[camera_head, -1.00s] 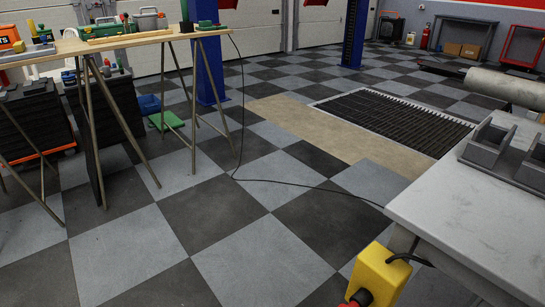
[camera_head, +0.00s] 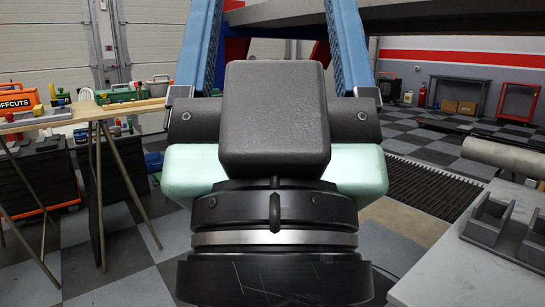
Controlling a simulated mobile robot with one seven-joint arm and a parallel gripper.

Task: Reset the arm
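My gripper (camera_head: 272,35) fills the middle of the head view, close to the camera and pointing up. Its two blue fingers stand wide apart, with background showing between them and nothing seen held. The fingertips run out of the top of the picture. Below the fingers are my black gripper housing and wrist, with a silver ring. Pale green rounded parts stick out on both sides behind the housing; I cannot tell what they are.
A wooden trestle table (camera_head: 76,115) with tools stands at left. A grey workbench (camera_head: 440,284) with a metal block (camera_head: 486,222) and a cylinder (camera_head: 505,159) is at right. Long grey beams (camera_head: 440,14) cross the top. A floor grate (camera_head: 432,188) and chequered floor lie beyond.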

